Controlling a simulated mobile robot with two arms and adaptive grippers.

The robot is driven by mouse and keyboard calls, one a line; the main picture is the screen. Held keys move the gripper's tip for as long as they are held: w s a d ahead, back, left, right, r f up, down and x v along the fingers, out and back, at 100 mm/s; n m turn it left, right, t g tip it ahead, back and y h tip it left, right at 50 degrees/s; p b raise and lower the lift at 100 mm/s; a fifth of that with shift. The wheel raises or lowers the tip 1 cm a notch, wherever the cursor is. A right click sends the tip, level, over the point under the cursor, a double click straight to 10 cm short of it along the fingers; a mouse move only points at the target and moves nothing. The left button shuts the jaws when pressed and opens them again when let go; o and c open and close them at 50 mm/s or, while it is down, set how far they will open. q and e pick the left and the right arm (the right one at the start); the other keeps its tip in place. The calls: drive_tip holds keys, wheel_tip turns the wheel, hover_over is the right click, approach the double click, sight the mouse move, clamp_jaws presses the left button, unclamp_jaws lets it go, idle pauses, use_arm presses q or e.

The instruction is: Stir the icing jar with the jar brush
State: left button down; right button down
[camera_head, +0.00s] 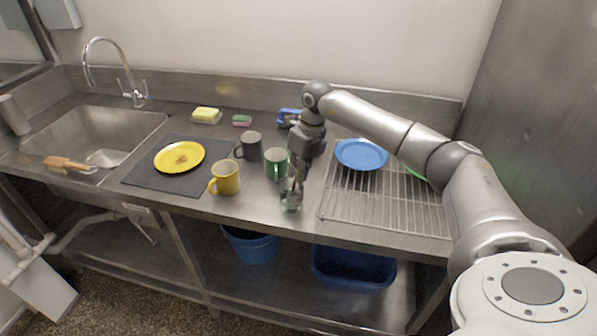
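A small clear jar with a greenish tint (291,203) stands near the counter's front edge, left of the wire rack. My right gripper (294,184) points down directly over the jar, its fingers close to the jar's top. The fingers look close together, but I cannot tell whether they grip anything. I cannot make out a jar brush in or below the gripper. A wooden-handled brush (66,164) lies on the sink's front edge at the far left. I cannot see the jar's contents clearly. My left gripper is not in view.
Yellow (228,178), dark grey (251,147) and green (273,164) mugs stand left of the gripper. A yellow plate (180,157) lies on a dark mat (146,178). A blue plate (361,154) is on the wire rack (383,212). Sponges and a blue object (286,117) are behind.

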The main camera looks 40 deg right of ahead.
drive_tip(key=shift+w+a, duration=0.25)
drive_tip(key=shift+s+d+r, duration=0.1)
drive_tip(key=shift+s, duration=0.05)
drive_tip(key=shift+r+p, duration=0.5)
drive_tip(key=shift+r, duration=0.05)
drive_tip(key=shift+p+v, duration=2.85)
drive_tip(key=shift+v, duration=1.7)
drive_tip(key=shift+r, duration=0.1)
